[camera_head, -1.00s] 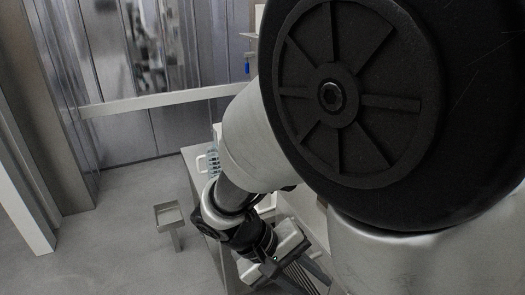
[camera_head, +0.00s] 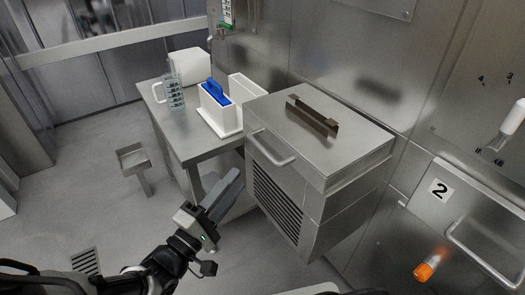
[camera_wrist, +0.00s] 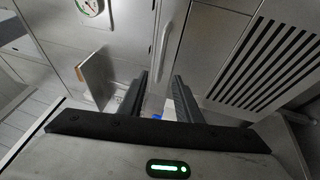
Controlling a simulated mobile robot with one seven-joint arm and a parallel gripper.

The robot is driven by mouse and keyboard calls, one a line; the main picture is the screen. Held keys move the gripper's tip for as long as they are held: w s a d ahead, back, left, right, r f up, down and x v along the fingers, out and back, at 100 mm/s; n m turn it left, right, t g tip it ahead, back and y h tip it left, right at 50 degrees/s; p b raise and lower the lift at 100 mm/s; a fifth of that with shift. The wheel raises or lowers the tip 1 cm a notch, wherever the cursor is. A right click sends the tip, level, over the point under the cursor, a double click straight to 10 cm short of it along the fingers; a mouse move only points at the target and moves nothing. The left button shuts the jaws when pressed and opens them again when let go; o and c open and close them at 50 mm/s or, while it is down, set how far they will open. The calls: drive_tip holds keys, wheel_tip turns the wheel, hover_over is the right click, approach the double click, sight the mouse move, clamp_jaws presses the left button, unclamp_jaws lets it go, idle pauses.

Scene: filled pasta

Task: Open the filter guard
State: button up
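A metal box (camera_head: 340,150) stands at the centre right of the head view, with a slatted grille (camera_head: 278,205) and a light bar handle (camera_head: 268,150) on its front. I take this front as the filter guard; it looks closed. In the wrist view the grille (camera_wrist: 265,62) is at upper right, with a bar handle (camera_wrist: 163,42) left of it. My gripper (camera_head: 232,180) is in front and left of the grille, apart from it. In the wrist view my gripper (camera_wrist: 160,82) has its two fingers spread, with nothing between them.
A small metal table (camera_head: 192,152) left of the box carries a measuring jug (camera_head: 174,92) and white holders (camera_head: 215,108) with a blue-handled item. A dark bracket handle (camera_head: 312,115) is on the box top. A small stand (camera_head: 133,158) is at left. The floor at left is mostly clear.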

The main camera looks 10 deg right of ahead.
sight(263, 147)
drive_tip(key=b+x, duration=0.2)
drive_tip(key=x, duration=1.1)
drive_tip(key=shift+d, duration=0.1)
clamp_jaws()
